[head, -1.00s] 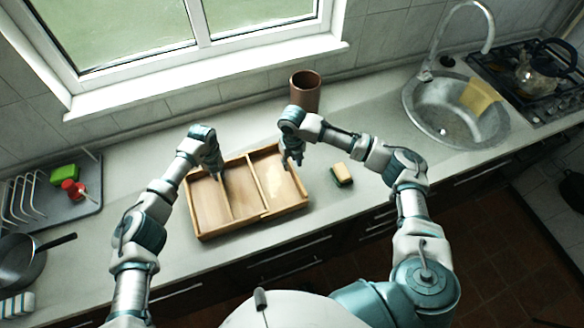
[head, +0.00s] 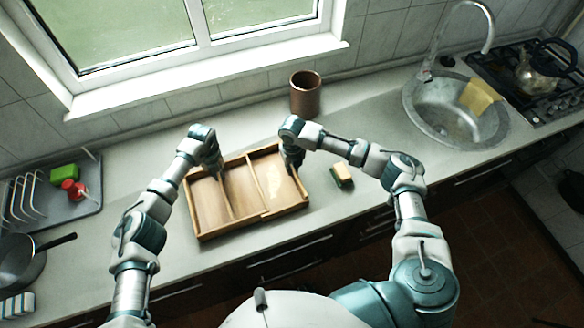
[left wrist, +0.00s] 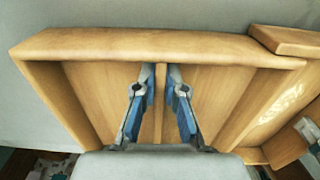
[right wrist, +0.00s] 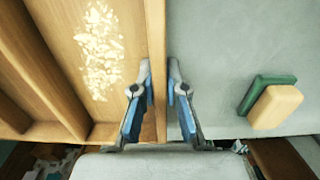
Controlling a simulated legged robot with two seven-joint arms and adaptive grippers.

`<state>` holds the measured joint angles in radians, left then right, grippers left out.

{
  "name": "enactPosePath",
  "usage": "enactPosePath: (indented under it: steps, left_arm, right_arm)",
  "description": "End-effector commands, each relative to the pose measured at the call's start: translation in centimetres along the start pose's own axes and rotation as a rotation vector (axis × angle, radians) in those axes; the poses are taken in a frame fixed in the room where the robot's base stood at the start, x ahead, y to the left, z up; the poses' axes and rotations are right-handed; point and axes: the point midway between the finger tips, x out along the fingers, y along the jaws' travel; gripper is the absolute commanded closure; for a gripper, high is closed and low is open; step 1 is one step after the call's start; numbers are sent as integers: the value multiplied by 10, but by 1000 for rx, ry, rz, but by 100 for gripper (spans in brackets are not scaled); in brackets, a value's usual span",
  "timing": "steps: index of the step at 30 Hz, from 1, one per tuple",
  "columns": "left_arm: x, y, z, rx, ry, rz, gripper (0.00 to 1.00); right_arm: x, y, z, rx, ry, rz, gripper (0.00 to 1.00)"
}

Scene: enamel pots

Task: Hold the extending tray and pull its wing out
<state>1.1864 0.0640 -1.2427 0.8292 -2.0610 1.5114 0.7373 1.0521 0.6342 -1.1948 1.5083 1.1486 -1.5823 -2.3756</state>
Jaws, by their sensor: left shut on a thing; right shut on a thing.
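The wooden extending tray (head: 215,236) lies on the counter in front of me, with dividers inside. Its wing (head: 290,211) is the right-hand section, with a pale, crumb-like patch on its floor. My left gripper (head: 219,176) is shut on a divider (left wrist: 158,105) inside the tray's left part, with one finger on each side. My right gripper (head: 293,168) is shut on the wing's right side wall (right wrist: 155,50), one finger inside and one outside. The fingertips are partly hidden in the head view.
A sponge (head: 342,175) lies close to the right of the tray; it also shows in the right wrist view (right wrist: 274,106). A brown pot (head: 305,95) stands behind. A dish rack (head: 35,200) and a pan (head: 20,258) are at left; the sink (head: 455,110) is at right.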

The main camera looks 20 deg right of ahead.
Motion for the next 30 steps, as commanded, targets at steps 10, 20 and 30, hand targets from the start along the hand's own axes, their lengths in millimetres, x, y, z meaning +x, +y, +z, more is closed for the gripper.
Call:
enactPosePath:
  steps: [10, 20, 30]
  left_arm:
    - [2, 0, -1, 1, 3, 0, 100]
    - [2, 0, -1, 1, 4, 0, 100]
    - [2, 0, -2, 1, 4, 0, 100]
  right_arm:
    - [0, -9, 0, 0, -1, 0, 100]
    - [0, -9, 0, 0, -1, 0, 62]
    - [-35, -10, 1, 1, -5, 0, 62]
